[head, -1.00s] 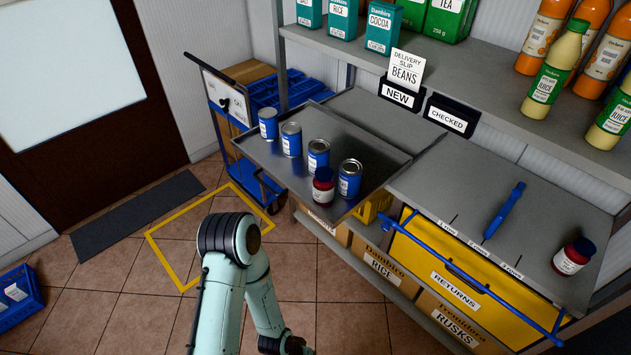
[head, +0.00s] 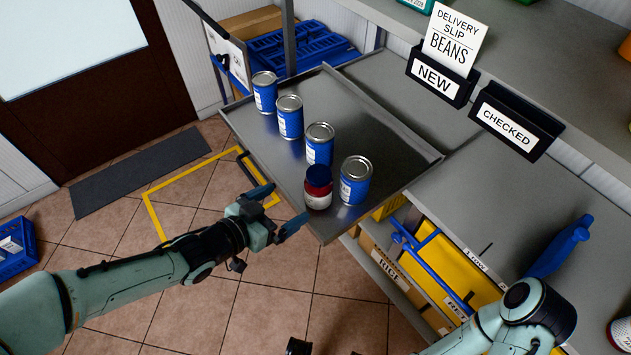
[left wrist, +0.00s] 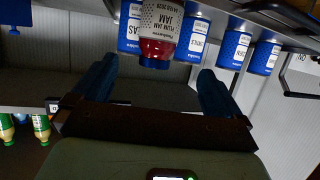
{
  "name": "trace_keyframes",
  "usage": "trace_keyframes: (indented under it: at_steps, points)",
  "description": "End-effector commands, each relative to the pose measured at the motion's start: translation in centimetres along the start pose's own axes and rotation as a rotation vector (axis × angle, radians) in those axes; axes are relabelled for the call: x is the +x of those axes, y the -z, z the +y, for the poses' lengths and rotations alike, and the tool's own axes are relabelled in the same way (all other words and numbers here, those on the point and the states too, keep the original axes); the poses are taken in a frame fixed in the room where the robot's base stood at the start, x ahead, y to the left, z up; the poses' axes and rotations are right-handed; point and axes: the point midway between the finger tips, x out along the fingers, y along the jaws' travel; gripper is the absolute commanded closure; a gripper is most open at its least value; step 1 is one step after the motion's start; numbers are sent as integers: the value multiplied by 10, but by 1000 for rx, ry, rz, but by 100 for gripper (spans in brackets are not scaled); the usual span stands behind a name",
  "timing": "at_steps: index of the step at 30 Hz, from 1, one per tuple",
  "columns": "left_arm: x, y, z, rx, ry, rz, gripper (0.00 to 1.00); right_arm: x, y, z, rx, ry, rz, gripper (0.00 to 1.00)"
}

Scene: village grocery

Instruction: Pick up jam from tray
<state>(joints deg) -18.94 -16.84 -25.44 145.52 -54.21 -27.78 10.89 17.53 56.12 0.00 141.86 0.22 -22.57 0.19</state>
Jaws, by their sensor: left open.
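The jam jar (head: 318,194), red with a dark blue lid and a white label, stands upright on the near edge of the grey metal tray (head: 385,125). My left gripper (head: 278,208) is open and level with the jar, just left of it, its blue fingers pointing towards it. In the left wrist view, which is upside down, the jam jar (left wrist: 160,32) with its plum jam label lies ahead, between the lines of the two open fingers (left wrist: 157,85). The fingers appear short of the jar. My right arm shows at the lower right, its gripper out of sight.
Several blue cans stand in a row on the tray; the nearest can (head: 356,180) is close beside the jar. Another red jar (head: 620,333) stands on the counter at the right edge, beyond a blue divider (head: 560,246).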

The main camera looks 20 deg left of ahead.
Motion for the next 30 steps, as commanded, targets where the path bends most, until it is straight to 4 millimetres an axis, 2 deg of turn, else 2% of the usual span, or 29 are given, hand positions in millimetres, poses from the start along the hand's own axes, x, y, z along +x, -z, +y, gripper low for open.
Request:
trace_keyframes:
  at_steps: [9,17,24,30]
  points:
    - [57,-2,1,2,-3,-4,0,5,3,1,-1,2,10,49]
    - [76,-1,1,0,-1,-3,0,6,4,1,-1,3,13,49]
    - [109,0,3,2,-1,-5,0,5,4,0,-1,3,12,49]
    - [124,1,2,1,0,-2,0,6,4,1,-1,3,12,49]
